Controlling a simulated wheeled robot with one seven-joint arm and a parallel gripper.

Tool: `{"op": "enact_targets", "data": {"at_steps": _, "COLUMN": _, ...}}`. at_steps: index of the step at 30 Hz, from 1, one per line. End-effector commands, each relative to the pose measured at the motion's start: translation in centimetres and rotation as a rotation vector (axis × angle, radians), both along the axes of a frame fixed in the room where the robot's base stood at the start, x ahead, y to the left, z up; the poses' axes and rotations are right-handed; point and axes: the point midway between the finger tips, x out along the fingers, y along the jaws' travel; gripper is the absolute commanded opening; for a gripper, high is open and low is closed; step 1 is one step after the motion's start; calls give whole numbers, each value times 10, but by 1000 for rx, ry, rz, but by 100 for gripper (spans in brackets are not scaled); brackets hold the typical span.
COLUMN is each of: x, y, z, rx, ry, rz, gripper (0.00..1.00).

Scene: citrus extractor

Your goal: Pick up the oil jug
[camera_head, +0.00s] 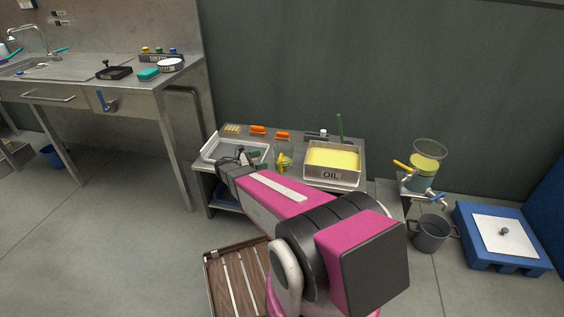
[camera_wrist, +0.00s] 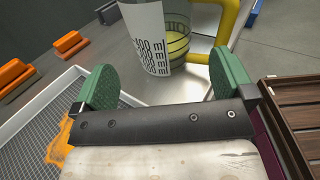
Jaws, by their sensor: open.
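The oil jug (camera_wrist: 178,45) is a clear round measuring jug with a white scale marked in ml, a yellow handle and some yellow oil inside. It stands upright on the metal table, just ahead of my gripper (camera_wrist: 164,68). My gripper is open, with its green finger pads apart to the left and right of the jug's near side and nothing between them. The handle is on the right, near the right finger. In the head view the jug (camera_head: 285,154) is partly hidden by my arm, and my gripper (camera_head: 252,160) is beside it.
A white tray with a mesh (camera_head: 212,150) lies to the left. A metal OIL container (camera_head: 331,174) with yellow contents stands to the right. Orange pieces (camera_head: 258,130) sit at the back. A slatted wooden crate (camera_head: 226,272) stands on the floor in front.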

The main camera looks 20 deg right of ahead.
Motion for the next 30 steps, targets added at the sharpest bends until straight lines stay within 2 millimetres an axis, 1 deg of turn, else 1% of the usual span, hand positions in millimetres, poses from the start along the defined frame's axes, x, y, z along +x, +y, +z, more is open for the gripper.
{"op": "enact_targets", "data": {"at_steps": 9, "x": -1, "y": -44, "z": 0, "rx": 2, "ry": -2, "rz": -2, "gripper": 100}}
{"op": "enact_targets", "data": {"at_steps": 17, "x": 0, "y": -61, "z": 0, "rx": 4, "ry": -3, "rz": -1, "gripper": 100}}
{"op": "enact_targets", "data": {"at_steps": 25, "x": 1, "y": -97, "z": 0, "rx": 4, "ry": -4, "rz": -1, "gripper": 100}}
{"op": "enact_targets", "data": {"at_steps": 27, "x": 1, "y": -102, "z": 0, "rx": 4, "ry": -4, "rz": -1, "gripper": 100}}
{"op": "enact_targets", "data": {"at_steps": 30, "x": 1, "y": -104, "z": 0, "rx": 4, "ry": -4, "rz": 0, "gripper": 100}}
